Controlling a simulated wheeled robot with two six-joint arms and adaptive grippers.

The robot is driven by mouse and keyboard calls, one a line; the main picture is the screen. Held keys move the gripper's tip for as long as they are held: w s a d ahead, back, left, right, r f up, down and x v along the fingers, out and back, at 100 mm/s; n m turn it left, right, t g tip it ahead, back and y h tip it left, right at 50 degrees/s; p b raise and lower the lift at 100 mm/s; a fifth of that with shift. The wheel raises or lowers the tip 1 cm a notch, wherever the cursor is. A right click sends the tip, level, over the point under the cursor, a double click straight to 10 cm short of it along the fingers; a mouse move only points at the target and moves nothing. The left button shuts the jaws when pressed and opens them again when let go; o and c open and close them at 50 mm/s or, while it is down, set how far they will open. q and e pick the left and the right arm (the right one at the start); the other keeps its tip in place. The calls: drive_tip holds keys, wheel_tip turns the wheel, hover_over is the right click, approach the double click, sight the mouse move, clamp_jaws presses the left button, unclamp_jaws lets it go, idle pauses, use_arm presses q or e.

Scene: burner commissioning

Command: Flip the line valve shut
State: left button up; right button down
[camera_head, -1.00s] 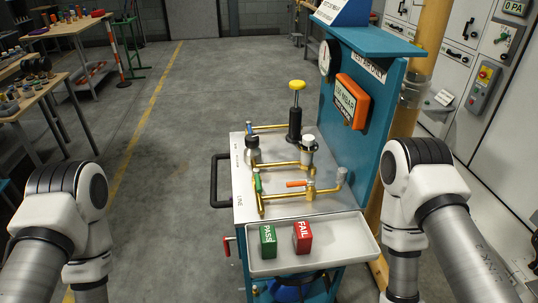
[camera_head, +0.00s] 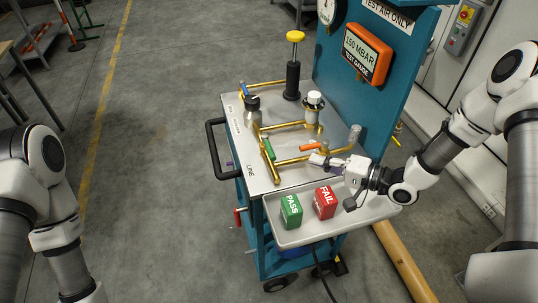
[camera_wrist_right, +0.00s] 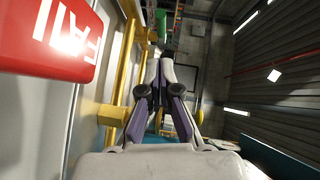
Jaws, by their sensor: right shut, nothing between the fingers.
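The brass pipework on the bench top (camera_head: 238,130) carries a green lever (camera_head: 269,149) on its left run, near the printed word LINE (camera_head: 250,172). An orange lever (camera_head: 310,147) sits to its right on the front part. My right gripper (camera_head: 318,160) is shut and empty, just in front of the orange lever, low over the bench; I cannot tell whether it touches the pipe. In the right wrist view the shut fingers (camera_wrist_right: 167,68) point along the brass pipe (camera_wrist_right: 127,65), with a green part (camera_wrist_right: 162,24) beyond. My left gripper is out of view; only my left arm shows.
A green PASS block (camera_head: 291,211) and a red FAIL block (camera_head: 325,202) stand in the front tray (camera_head: 372,220), below my right gripper. A black plunger with a yellow knob (camera_head: 295,37) and a teal panel with an orange gauge (camera_head: 367,53) stand behind.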

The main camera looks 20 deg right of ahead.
sight(285, 159)
drive_tip(key=x, duration=0.9)
drive_tip(key=shift+w+a+r, duration=0.1)
drive_tip(key=shift+a, duration=0.2)
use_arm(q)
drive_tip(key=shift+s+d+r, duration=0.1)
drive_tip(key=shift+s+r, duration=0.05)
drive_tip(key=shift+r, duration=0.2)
